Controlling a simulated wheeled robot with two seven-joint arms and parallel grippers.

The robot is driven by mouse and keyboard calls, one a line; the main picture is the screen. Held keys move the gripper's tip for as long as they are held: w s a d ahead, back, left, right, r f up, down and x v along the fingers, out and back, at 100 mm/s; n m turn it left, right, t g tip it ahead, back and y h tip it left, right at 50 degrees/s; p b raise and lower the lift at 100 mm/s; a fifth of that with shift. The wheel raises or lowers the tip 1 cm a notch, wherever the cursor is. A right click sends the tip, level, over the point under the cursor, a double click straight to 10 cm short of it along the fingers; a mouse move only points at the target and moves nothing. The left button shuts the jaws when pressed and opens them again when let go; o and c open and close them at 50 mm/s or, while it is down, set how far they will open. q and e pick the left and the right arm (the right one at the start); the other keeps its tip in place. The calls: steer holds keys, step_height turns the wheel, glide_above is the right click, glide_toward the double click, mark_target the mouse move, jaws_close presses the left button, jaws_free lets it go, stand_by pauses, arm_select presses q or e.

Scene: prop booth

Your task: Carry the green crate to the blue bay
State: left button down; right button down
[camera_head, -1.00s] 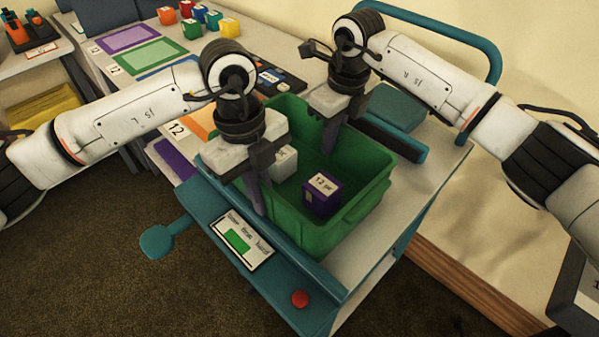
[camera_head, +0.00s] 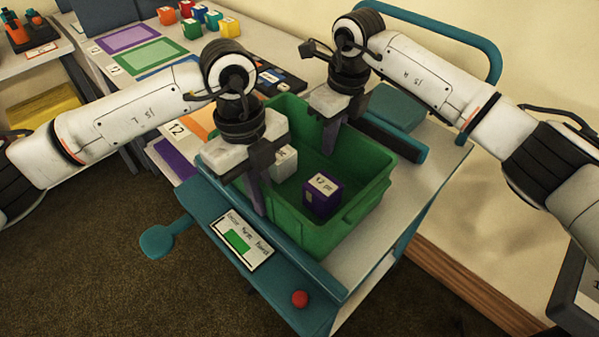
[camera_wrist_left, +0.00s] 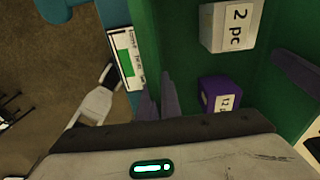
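The green crate (camera_head: 345,211) stands on a grey-topped cart with a teal frame. Inside it are a white cube (camera_head: 284,163) and a purple cube (camera_head: 322,195), which also show in the left wrist view (camera_wrist_left: 228,27) (camera_wrist_left: 218,95). My left gripper (camera_head: 257,200) is shut on the crate's near-left wall, with its fingers close together around the rim in the wrist view (camera_wrist_left: 160,98). My right gripper (camera_head: 330,135) is at the opposite wall, one finger inside; its outer finger is hidden, but it appears shut on that wall. The blue bay (camera_head: 150,75) is a blue-outlined rectangle on the long table, partly hidden by my left arm.
The table carries purple (camera_head: 128,38) and green (camera_head: 150,55) outlined bays and several coloured cubes. The cart has a teal rail (camera_head: 470,40), a sign with a green square (camera_head: 241,240) and a red button (camera_head: 300,298). A wall is close on the right.

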arm_select(q)
steer(key=shift+r, duration=0.2)
arm_select(e)
steer(key=shift+w+r, duration=0.1)
steer(key=shift+r, duration=0.15)
